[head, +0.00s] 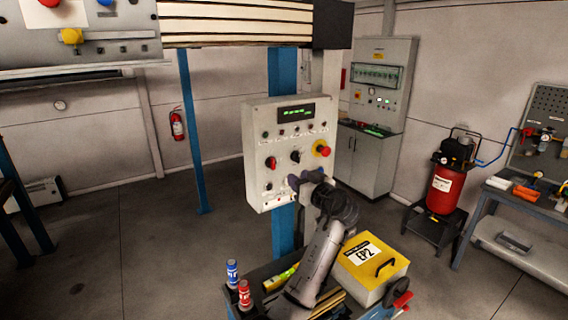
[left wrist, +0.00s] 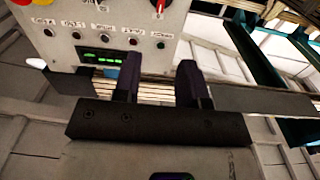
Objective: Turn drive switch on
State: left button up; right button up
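A light grey control panel (head: 254,140) hangs on a blue post in the head view. It has a green-lit display (head: 296,113), a row of small buttons, a red knob (head: 271,163), a black rotary knob (head: 295,157) and a red mushroom button (head: 325,151) on yellow. I cannot read which control is the drive switch. My left gripper (head: 306,180) is in front of the panel's lower part and hides some of it. In the left wrist view, its two dark fingers (left wrist: 159,80) are apart with nothing between them. The panel (left wrist: 60,45) appears upside down there.
Below the panel stands a cart with a yellow-lidded box (head: 372,257) and blue and red cans (head: 232,272). A grey cabinet (head: 376,100), a red compressor tank (head: 446,188) and a workbench (head: 520,205) are at the right. The floor at left is open.

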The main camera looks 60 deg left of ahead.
aim_at(274, 160)
pick_arm(q)
jog(key=a+p, duration=0.1)
jog(key=a, duration=0.3)
jog(key=a+p, duration=0.2)
jog(key=a, duration=0.2)
jog(key=a+p, duration=0.1)
jog(key=a, duration=0.3)
jog(key=shift+w+r+p, duration=0.1)
jog(key=shift+w+p, duration=0.2)
jog(key=shift+w, duration=0.05)
jog(key=shift+a, duration=0.8)
grip_shut()
